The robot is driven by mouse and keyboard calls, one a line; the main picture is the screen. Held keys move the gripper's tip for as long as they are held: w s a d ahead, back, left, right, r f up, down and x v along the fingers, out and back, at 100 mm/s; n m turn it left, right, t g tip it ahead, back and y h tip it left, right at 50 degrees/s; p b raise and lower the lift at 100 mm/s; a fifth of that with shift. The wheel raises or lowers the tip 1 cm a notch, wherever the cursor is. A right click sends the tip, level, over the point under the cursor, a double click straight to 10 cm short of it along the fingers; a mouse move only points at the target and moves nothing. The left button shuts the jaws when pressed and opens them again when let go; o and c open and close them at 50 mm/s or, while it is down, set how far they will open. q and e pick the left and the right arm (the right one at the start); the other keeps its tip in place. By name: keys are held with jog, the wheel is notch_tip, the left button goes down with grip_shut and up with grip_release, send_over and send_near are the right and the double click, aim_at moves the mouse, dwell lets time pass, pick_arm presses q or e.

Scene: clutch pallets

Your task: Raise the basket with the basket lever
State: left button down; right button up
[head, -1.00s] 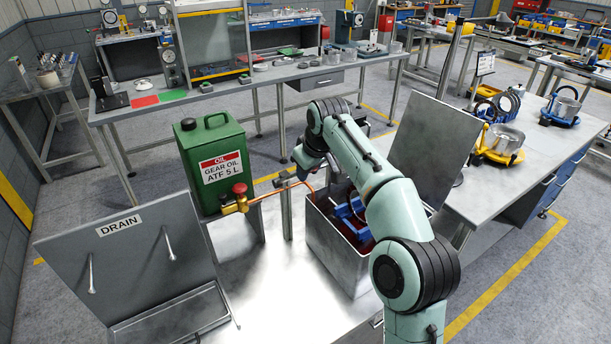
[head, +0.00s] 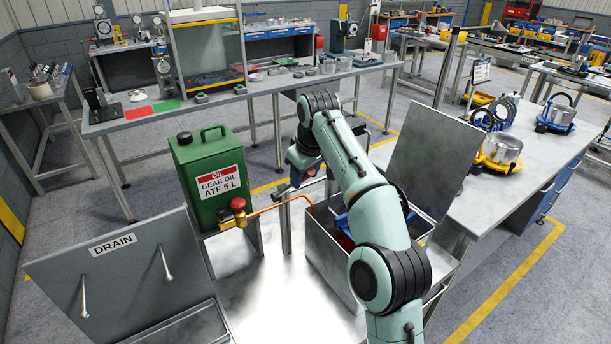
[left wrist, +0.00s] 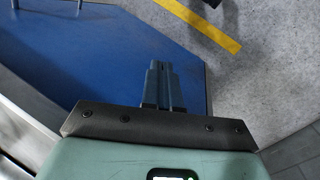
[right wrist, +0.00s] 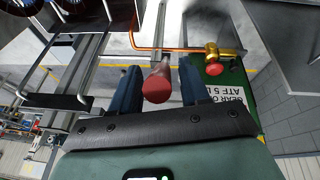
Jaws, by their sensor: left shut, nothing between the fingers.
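The basket lever ends in a red cylindrical handle (right wrist: 157,86), which lies between the two spread fingers of my right gripper (right wrist: 159,88). A narrow gap shows beside it; contact is unclear. Part of the blue basket (head: 341,222) shows inside the tank, the rest hidden by my right arm. My left gripper (left wrist: 163,84) is shut and empty over a blue surface, away from the lever.
A green oil can (head: 212,165) with a red-knobbed brass valve (head: 238,208) and copper pipe stands left of the tank. A grey DRAIN panel (head: 120,265) is at the near left. The tank's raised lid (head: 432,165) is behind my arm. Bare bench top lies before the tank.

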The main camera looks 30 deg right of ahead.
pick_arm(q)
jog(key=shift+w, duration=0.1)
pick_arm(e)
jog(key=shift+w+f, duration=0.1)
jog(key=shift+v, duration=2.55)
pick_arm(q)
jog(key=s+f+g+b, duration=0.1)
jog(key=s+f+b, duration=0.5)
jog(key=s+f, duration=0.1)
jog(key=shift+s+f, duration=0.15)
jog(key=shift+f, duration=0.4)
pick_arm(e)
jog(key=s+a, duration=0.2)
jog(key=s, duration=0.9)
jog(key=shift+s, duration=0.35)
pick_arm(q)
jog(key=shift+s, duration=0.15)
pick_arm(e)
jog(key=shift+a, duration=0.1)
